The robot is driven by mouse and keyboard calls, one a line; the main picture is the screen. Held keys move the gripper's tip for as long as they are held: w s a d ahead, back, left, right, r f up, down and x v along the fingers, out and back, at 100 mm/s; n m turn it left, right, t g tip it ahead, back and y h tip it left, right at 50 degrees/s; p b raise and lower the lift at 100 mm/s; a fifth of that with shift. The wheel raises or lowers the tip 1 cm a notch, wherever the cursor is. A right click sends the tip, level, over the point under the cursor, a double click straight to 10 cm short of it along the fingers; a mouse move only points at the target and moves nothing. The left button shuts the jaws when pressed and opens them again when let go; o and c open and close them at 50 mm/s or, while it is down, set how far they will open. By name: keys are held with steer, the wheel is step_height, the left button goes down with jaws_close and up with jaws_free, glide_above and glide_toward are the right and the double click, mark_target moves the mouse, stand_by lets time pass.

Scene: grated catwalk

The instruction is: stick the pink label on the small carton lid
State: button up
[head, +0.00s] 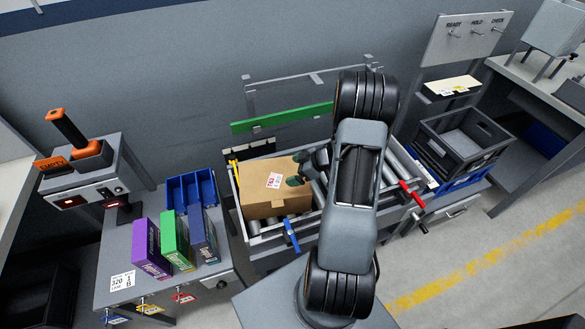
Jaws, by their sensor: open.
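A small brown carton (256,197) sits on the roller bed at the middle of the head view, its lid facing up. A pale label with pinkish-red print (274,180) lies flat on the lid, near its right part. I cannot tell how firmly it is stuck. My gripper (295,181) is open, just right of the label and close over the lid. I cannot tell whether its tips touch the carton. My arm hides part of the rollers and the carton's right side.
A blue stop lever (291,235) stands in front of the carton, and a red one (411,193) is at the right. Purple (148,248), green and navy boxes stand on the left bench by a blue bin (190,188). Dark crates (462,143) are at right.

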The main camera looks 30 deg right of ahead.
step_height(320, 180, up, 6)
steer(key=p, duration=0.6)
stand_by(0.5)
